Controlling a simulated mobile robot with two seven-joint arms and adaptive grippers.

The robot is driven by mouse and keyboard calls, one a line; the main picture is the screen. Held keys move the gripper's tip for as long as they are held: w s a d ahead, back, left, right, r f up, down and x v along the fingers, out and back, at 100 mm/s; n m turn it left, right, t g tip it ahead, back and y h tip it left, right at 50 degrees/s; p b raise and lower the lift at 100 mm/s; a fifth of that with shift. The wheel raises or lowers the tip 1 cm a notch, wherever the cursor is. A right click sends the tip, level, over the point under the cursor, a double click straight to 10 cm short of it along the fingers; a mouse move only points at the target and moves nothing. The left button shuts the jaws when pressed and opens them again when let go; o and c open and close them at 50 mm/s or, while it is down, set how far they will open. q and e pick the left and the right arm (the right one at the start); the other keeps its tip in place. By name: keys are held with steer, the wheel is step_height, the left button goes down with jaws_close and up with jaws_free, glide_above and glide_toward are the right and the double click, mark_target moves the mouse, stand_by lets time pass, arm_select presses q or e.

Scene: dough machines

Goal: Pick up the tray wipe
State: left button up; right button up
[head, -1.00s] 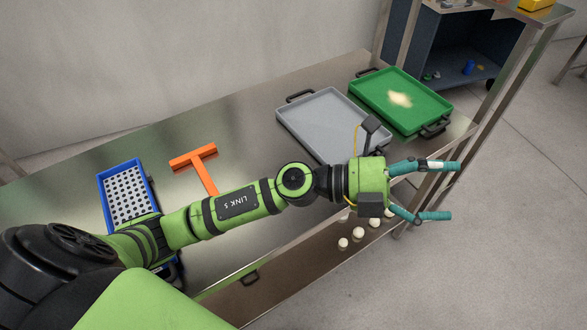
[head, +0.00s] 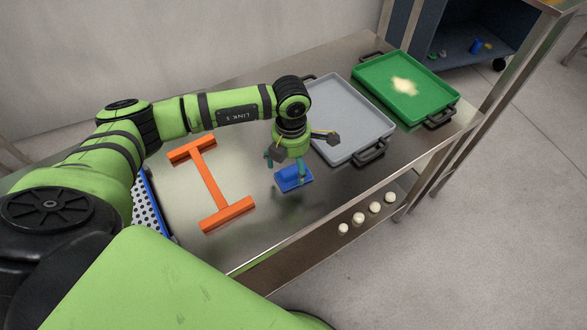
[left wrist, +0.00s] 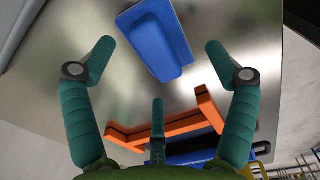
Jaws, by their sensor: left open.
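The tray wipe is a small blue block (head: 294,180) with a flat base, lying on the steel table right of the orange frame. It also shows in the left wrist view (left wrist: 155,42) at the top middle, between the spread fingers. My left gripper (head: 285,166) points down over the wipe, open and empty. In the left wrist view its teal fingers (left wrist: 160,47) stand apart on either side of the wipe, with a third finger below. I cannot tell how far the fingertips are above it. My right gripper is in no view.
An orange H-shaped piece (head: 209,183) lies left of the wipe. A grey tray (head: 352,125) and a green tray (head: 425,97) with a pale smear lie to the right. A blue perforated tray (head: 150,215) is partly hidden by my arm. Several white balls (head: 374,207) sit on a lower shelf.

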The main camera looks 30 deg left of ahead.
mark_target(292, 170)
arm_select(q)
steer(key=shift+d+f+p, duration=0.1)
steer(key=shift+f+p, duration=0.2)
steer(key=shift+f, duration=1.25)
steer(key=c, duration=1.6)
steer(key=shift+s, duration=0.15)
steer(key=shift+c, duration=0.3)
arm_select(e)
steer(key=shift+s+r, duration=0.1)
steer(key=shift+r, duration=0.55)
